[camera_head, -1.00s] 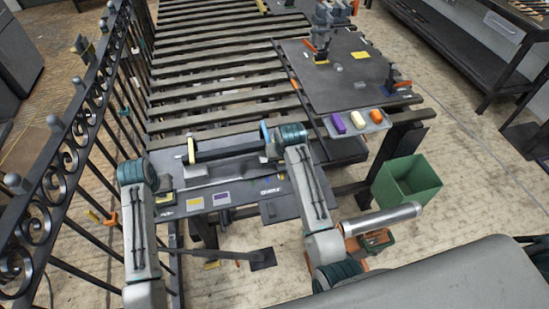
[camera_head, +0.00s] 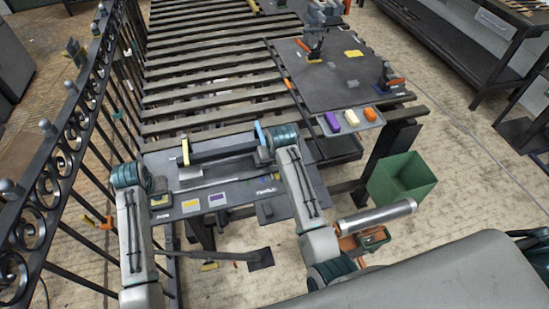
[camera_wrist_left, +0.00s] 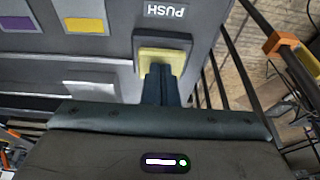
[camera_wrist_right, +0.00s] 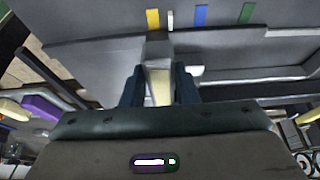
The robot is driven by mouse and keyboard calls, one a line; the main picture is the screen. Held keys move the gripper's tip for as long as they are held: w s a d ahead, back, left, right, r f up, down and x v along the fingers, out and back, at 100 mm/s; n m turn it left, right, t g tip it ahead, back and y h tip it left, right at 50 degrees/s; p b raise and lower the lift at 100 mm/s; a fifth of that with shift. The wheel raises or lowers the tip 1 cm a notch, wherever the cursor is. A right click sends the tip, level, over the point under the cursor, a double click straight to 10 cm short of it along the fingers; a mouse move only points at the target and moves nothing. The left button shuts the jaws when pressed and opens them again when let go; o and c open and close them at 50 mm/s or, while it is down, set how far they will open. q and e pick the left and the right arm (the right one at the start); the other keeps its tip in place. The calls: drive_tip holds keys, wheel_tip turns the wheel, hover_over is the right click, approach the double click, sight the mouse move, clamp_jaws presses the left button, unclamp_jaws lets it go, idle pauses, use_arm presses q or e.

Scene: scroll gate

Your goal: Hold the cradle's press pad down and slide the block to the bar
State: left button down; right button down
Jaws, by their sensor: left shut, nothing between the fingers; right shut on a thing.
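The yellow press pad (camera_wrist_left: 163,58) sits in a dark frame beside the word PUSH in the left wrist view. My left gripper (camera_wrist_left: 163,70) is shut and empty, its fingertips at the pad and seeming to touch it. In the head view the pad (camera_head: 160,201) shows at the near left of the cradle panel (camera_head: 232,192). My right gripper (camera_wrist_right: 159,80) is shut on a pale piece, apparently the block's grip (camera_wrist_right: 160,90). The grey block end (camera_wrist_right: 158,52) shows past the fingertips. In the head view my right wrist hides this grip. I cannot tell how far the bar is from the block.
Yellow (camera_head: 191,206) and purple (camera_head: 217,200) patches mark the panel. Colored stripes (camera_wrist_right: 200,15) line its edge. A dark long rail (camera_head: 222,154) runs between yellow and blue uprights. A scroll fence (camera_head: 75,135) stands close on the left. A green bin (camera_head: 402,178) stands right.

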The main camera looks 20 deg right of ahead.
use_arm(q)
drive_tip(key=shift+f, duration=0.1)
use_arm(e)
drive_tip(key=c, duration=1.1)
unclamp_jaws()
drive_tip(key=shift+r, duration=0.1)
drive_tip(key=v, duration=1.2)
use_arm(q)
drive_tip(key=shift+a+r+p, duration=0.1)
drive_tip(key=shift+r+p, duration=0.55)
drive_tip(key=shift+r, duration=0.65)
drive_tip(key=shift+w+r, duration=0.1)
drive_tip(key=shift+r, duration=2.15)
use_arm(e)
drive_tip(key=shift+w+r, duration=0.1)
drive_tip(key=shift+r, duration=0.4)
